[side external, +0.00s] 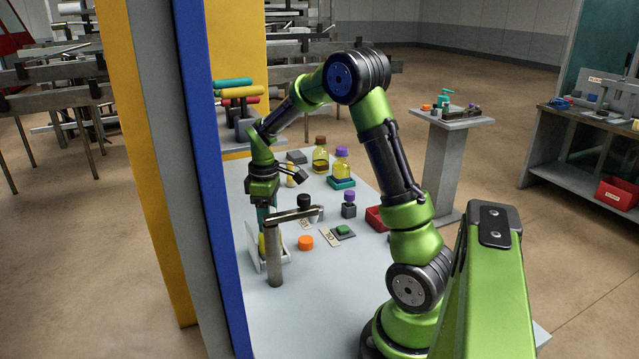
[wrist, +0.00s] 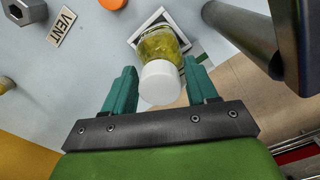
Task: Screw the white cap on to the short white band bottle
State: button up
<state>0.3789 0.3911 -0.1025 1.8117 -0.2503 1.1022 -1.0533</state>
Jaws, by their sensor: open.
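A bottle with yellow-green contents (wrist: 160,43) stands in a white-edged holder, and a white cap (wrist: 160,83) sits over its top, in line with it. I cannot tell how tightly the cap is seated, and no white band can be made out. My gripper (wrist: 160,88) is open, with one teal finger on each side of the cap and a gap showing on both sides. In the side view my gripper (side external: 265,217) points down above the bottle (side external: 262,244), which is partly hidden by the holder and a post.
A grey post with a horizontal bar (side external: 275,250) stands close beside the gripper. An orange cap (side external: 305,242), a green button (side external: 343,230), a purple-topped block (side external: 349,199) and a red bin (side external: 377,219) are to the right.

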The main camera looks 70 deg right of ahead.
jog(key=c, duration=0.7)
jog(key=shift+o, duration=0.2)
jog(key=shift+m, duration=0.8)
jog(key=shift+m, duration=0.9)
jog(key=shift+m, duration=0.8)
